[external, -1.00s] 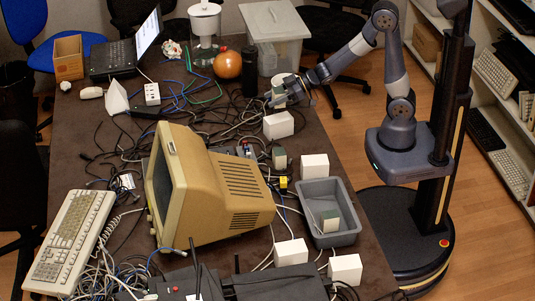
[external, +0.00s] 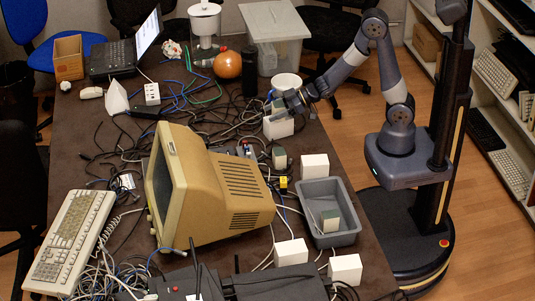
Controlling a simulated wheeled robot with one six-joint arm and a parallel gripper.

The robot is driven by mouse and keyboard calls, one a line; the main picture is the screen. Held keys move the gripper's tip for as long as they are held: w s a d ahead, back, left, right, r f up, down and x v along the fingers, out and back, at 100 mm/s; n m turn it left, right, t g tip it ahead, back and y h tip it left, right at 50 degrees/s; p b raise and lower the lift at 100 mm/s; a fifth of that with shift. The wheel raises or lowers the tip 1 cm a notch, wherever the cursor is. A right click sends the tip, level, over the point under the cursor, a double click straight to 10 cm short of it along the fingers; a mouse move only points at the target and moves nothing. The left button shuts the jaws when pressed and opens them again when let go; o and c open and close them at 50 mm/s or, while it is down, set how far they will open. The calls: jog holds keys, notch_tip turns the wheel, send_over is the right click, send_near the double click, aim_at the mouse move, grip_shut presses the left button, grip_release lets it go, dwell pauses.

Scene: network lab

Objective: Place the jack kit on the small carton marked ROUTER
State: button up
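My gripper (external: 283,104) is at the far right part of the table, just above a white carton (external: 279,128). A small grey-green box (external: 277,108), which looks like the jack kit, is between its fingers. The box's underside is at or very near the carton's top; I cannot tell whether they touch. Other white cartons stand at the right edge (external: 315,167) and at the near end (external: 291,252) (external: 345,269). No marking is legible, so I cannot tell which is ROUTER.
A white round container (external: 286,81) stands behind my gripper. Cables cover much of the tabletop. A beige monitor (external: 205,190) fills the middle.

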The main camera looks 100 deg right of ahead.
jog(key=shift+o, duration=1.2)
jog(key=shift+r, duration=0.1)
jog(key=shift+r, duration=0.25)
jog(key=p+v, duration=0.3)
jog(key=v, duration=0.9)
jog(key=shift+o, duration=0.3)
jog(key=shift+f, duration=0.1)
